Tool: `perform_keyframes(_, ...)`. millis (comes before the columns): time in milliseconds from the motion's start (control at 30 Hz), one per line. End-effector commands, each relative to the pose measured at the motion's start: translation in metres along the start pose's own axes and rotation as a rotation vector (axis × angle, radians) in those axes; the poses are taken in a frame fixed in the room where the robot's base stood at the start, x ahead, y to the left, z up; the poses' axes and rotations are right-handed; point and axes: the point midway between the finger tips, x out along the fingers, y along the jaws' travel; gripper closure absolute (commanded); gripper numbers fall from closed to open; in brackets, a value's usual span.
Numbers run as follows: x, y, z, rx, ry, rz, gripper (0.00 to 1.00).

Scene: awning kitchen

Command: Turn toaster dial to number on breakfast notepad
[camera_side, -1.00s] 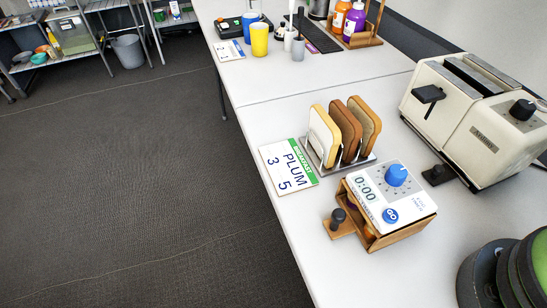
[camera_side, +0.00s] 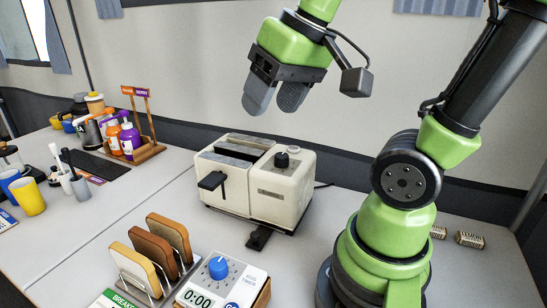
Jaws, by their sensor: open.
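The cream toaster (camera_side: 290,190) stands on the white table in the middle of the view. Its black dial (camera_side: 282,159) sits on top at the right end; its pointer is too small to read. My gripper (camera_side: 274,104) is open and empty, pointing down above and behind the toaster in the picture, apart from the dial. The breakfast notepad (camera_side: 122,300) shows only its green header corner at the bottom edge; its writing is out of view.
A timer with a blue dial (camera_side: 218,267) reads 0:00 at the front. A rack with bread slices (camera_side: 150,246) stands beside it. A black lever (camera_side: 212,181) sticks out of the toaster.

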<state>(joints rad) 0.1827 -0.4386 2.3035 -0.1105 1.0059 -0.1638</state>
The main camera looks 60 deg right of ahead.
Motion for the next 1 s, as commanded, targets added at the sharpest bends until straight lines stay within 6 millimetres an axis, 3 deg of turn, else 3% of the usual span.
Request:
perform_keyframes(100,0.02,0.032,-0.029,0.014,-0.123,0.1,0.41)
perform_keyframes(200,0.035,0.06,-0.045,0.019,-0.22,0.153,0.41)
perform_keyframes(400,0.058,0.103,-0.057,0.028,-0.355,0.197,0.41)
perform_keyframes(667,0.074,0.117,-0.054,0.026,-0.394,0.202,0.41)
perform_keyframes(1000,0.126,0.127,-0.031,0.027,-0.396,0.201,0.41)
